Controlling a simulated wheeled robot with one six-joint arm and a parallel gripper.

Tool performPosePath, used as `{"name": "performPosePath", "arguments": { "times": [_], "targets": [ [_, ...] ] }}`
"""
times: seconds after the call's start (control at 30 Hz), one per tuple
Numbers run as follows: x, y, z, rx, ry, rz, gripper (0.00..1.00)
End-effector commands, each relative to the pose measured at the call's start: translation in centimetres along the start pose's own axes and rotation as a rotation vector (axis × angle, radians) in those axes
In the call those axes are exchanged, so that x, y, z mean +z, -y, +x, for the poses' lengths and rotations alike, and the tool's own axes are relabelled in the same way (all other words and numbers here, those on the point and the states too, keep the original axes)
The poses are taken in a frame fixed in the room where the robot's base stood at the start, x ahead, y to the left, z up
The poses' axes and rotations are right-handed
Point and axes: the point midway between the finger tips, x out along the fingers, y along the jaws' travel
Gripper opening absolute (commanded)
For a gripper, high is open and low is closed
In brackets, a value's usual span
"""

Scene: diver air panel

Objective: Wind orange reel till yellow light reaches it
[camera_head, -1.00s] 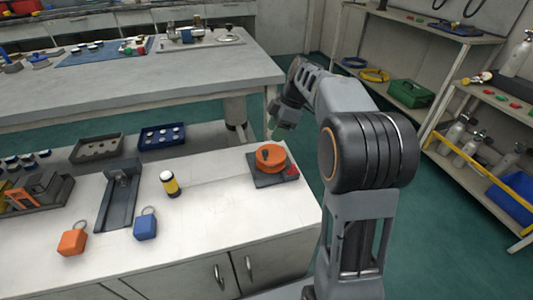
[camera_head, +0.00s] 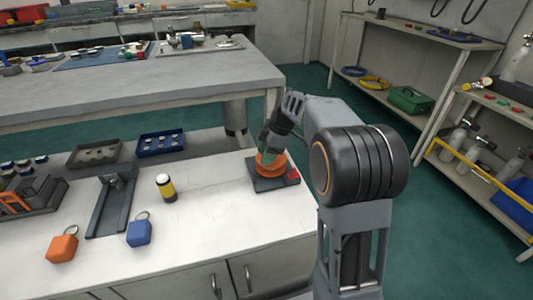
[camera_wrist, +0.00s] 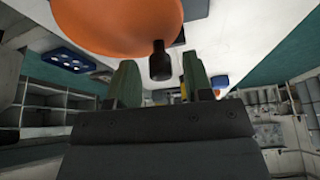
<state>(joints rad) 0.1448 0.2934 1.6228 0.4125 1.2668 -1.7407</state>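The orange reel (camera_head: 269,170) sits on a dark base with a red part at the right end of the white bench. A small yellow and black cylinder with a white top (camera_head: 166,187), probably the yellow light, stands upright left of the reel, well apart from it. My gripper (camera_head: 270,150) is at the reel's top and hides part of it. In the wrist view, the reel (camera_wrist: 115,22) fills the top, with a dark crank knob (camera_wrist: 160,62) hanging between my two green fingers (camera_wrist: 160,82). The fingers are apart, with gaps either side of the knob.
A dark channel-like bracket (camera_head: 112,205) stands left of the cylinder. A blue tagged block (camera_head: 139,233) and an orange one (camera_head: 62,247) lie near the front edge. Behind are a grey tray (camera_head: 95,153) and a blue tray (camera_head: 161,144). Bench between cylinder and reel is clear.

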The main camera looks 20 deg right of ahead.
Motion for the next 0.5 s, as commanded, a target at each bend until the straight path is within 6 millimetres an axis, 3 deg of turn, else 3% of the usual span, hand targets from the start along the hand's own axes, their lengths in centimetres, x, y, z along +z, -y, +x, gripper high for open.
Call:
{"name": "performPosePath", "arguments": {
  "times": [0.5],
  "targets": [
    [0.28,-0.07,-0.15,0.002,0.0,0.001,0.0]
  ]
}}
